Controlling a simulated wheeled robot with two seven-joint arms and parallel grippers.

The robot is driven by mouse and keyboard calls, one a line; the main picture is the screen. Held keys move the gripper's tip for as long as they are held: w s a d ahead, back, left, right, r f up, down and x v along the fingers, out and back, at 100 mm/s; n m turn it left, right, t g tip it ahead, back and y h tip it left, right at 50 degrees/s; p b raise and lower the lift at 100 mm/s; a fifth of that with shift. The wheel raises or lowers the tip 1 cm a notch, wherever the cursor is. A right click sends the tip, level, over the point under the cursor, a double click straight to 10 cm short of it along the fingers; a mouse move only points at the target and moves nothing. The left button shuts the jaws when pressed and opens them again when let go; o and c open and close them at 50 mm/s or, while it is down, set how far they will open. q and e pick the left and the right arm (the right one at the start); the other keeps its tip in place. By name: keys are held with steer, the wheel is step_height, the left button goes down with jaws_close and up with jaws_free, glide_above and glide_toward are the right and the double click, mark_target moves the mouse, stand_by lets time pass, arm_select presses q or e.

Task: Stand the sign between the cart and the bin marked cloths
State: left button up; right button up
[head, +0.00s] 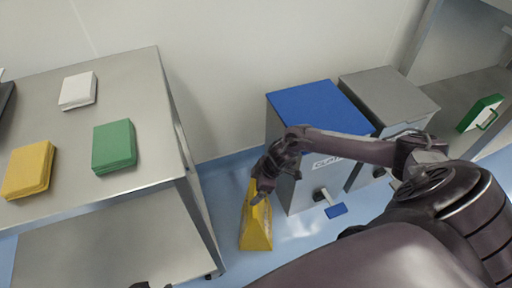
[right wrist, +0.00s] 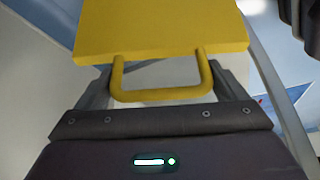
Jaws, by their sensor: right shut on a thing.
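The yellow sign (head: 257,228) is upright in the gap between the steel cart (head: 150,118) on the left and the blue-lidded bin (head: 312,108) on the right. I cannot tell whether its lower edge touches the floor. My right gripper (head: 262,189) is shut on the sign's top handle. In the right wrist view the yellow handle loop (right wrist: 162,97) lies between the fingers, with the sign's panel (right wrist: 160,28) beyond. The bin's front label is partly hidden by my right arm, so its word is not fully readable.
A grey-lidded bin (head: 390,94) stands right of the blue-lidded one. Both have pedals at floor level. Yellow (head: 29,169), green (head: 114,146) and white (head: 78,90) cloth stacks lie on the cart. A green-and-white box (head: 481,113) sits on a shelf at the right. Blue floor (head: 215,180) shows around the sign.

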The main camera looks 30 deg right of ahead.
steer(key=shift+w, duration=0.1)
steer(key=o, duration=1.6)
steer(key=shift+c, duration=0.2)
steer(key=shift+d+r, duration=0.1)
steer(key=shift+r, duration=0.25)
arm_select(q)
steer(key=a+g+p, duration=0.1)
steer(key=s+a+y+p, duration=0.1)
steer(key=a, duration=0.1)
steer(key=a+r+n+g+p, duration=0.1)
steer(key=p, duration=0.1)
steer(key=shift+s+a+g+y, duration=0.3)
steer(key=shift+s+a+y, duration=0.05)
steer(key=shift+s+y, duration=0.05)
arm_select(e)
steer(key=v, duration=1.1)
steer(key=shift+s, duration=0.25)
steer(key=shift+d+r, duration=0.1)
steer(key=shift+d, duration=0.05)
